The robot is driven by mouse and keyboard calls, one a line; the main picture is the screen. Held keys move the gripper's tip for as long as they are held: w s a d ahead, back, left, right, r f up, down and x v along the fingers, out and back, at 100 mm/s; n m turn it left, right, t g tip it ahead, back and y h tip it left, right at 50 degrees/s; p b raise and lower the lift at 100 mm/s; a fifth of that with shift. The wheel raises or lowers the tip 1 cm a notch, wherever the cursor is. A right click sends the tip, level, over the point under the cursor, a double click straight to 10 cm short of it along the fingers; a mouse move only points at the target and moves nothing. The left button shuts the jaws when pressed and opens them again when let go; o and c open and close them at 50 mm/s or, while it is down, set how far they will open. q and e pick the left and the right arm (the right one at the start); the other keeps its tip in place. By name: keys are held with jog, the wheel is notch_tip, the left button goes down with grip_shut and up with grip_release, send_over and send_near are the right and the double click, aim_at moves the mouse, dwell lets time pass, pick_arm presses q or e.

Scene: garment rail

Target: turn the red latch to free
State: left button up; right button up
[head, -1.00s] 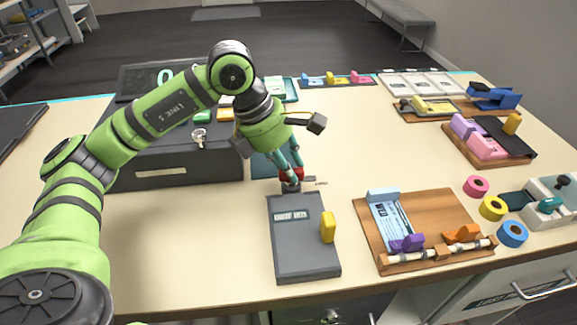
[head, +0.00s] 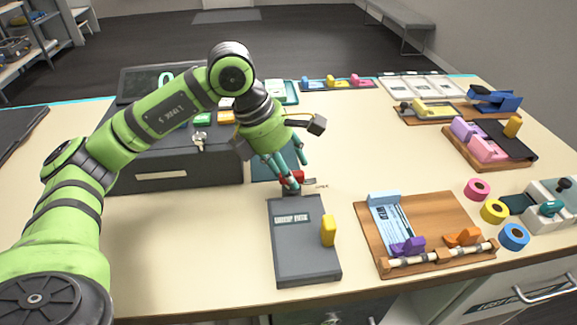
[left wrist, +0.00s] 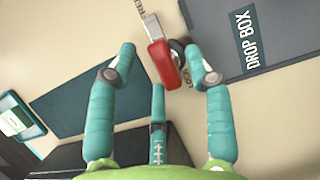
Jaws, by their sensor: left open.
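The red latch (head: 297,176) sits at the far end of the grey drop box (head: 300,257), partly hidden by my fingers in the head view. In the left wrist view the red latch (left wrist: 164,64) shows as a red block on a light strip, next to a dark round pivot and printed lettering that is partly covered. My left gripper (head: 288,184) is open, with its teal fingers pointing down around the latch. In the left wrist view the gripper (left wrist: 162,68) has fingers on both sides of the red block, with gaps visible. My right gripper is not in view.
A yellow tab (head: 328,230) stands on the right of the drop box. A wooden clipboard (head: 445,215) lies to its right, with tape rolls (head: 493,210) beyond. A dark case (head: 160,150) stands behind left. The table front left is clear.

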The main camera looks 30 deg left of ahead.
pick_arm(q)
jog(key=v, duration=1.1)
jog(key=shift+a+r, duration=0.2)
jog(key=shift+r, duration=0.1)
